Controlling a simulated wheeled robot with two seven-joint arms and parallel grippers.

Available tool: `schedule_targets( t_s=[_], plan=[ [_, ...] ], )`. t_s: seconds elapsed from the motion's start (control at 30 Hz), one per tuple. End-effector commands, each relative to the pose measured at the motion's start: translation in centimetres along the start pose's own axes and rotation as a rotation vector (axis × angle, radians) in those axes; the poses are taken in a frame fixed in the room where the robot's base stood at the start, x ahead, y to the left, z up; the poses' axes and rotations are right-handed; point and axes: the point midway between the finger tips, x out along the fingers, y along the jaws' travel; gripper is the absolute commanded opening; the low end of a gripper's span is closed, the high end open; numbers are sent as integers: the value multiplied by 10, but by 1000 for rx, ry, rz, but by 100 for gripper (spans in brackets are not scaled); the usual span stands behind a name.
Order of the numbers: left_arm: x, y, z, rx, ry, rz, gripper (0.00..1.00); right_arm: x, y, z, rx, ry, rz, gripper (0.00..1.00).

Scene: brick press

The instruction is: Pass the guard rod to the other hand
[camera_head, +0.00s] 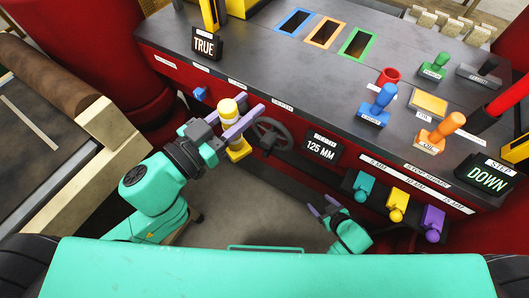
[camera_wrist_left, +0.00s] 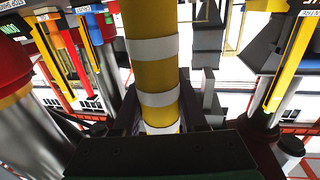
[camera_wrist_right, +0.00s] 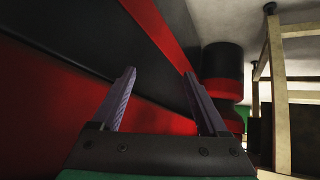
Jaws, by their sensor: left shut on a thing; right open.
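The guard rod (camera_head: 237,150) is yellow with white bands and stands roughly upright in front of the bench's red front edge. My left gripper (camera_head: 236,124) is shut on it, with purple fingers on either side. In the left wrist view the rod (camera_wrist_left: 155,75) runs up from between the fingers, and its far end is cut off by the frame. My right gripper (camera_head: 325,207) is open and empty, low in front of the bench and apart from the rod. Its spread fingers (camera_wrist_right: 165,98) show in the right wrist view with nothing between them.
The dark bench top (camera_head: 250,60) carries blue, orange and green framed slots. A handwheel (camera_head: 271,136) sits on the bench front close to the rod. Teal, yellow and purple levers (camera_head: 397,205) stick out near my right gripper. Open floor (camera_head: 255,205) lies between the arms.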

Motion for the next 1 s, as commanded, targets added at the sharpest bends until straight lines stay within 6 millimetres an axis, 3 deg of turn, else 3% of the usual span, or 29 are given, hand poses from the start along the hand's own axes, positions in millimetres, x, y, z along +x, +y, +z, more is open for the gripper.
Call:
schedule_targets(
  t_s=[0.03, 0.2, 0.27, 0.4, 0.5, 0.6, 0.7, 0.8, 1.0],
  plan=[
    [0, 0, 0, 0, 1, 0, 0, -10, -9, -33, -24, 74, -24, 77],
    [0, 0, 0, 0, 1, 0, 0, -60, -51, -141, -77, 324, -129, 77],
    [0, 0, 0, 0, 1, 0, 0, -83, -68, -175, -86, 405, -171, 77],
    [0, 0, 0, 0, 1, 0, 0, -150, -105, -246, -89, 590, -276, 77],
    [0, 0, 0, 0, 1, 0, 0, -198, -124, -286, -78, 701, -346, 77],
    [0, 0, 0, 0, 1, 0, 0, -236, -135, -313, -65, 780, -396, 77],
    [0, 0, 0, 0, 1, 0, 0, -257, -140, -327, -57, 822, -422, 77],
    [0, 0, 0, 0, 1, 0, 0, -261, -140, -334, -52, 837, -425, 77],
    [0, 0, 0, 0, 1, 0, 0, -246, -151, -352, -55, 840, -428, 77]
  ],
)
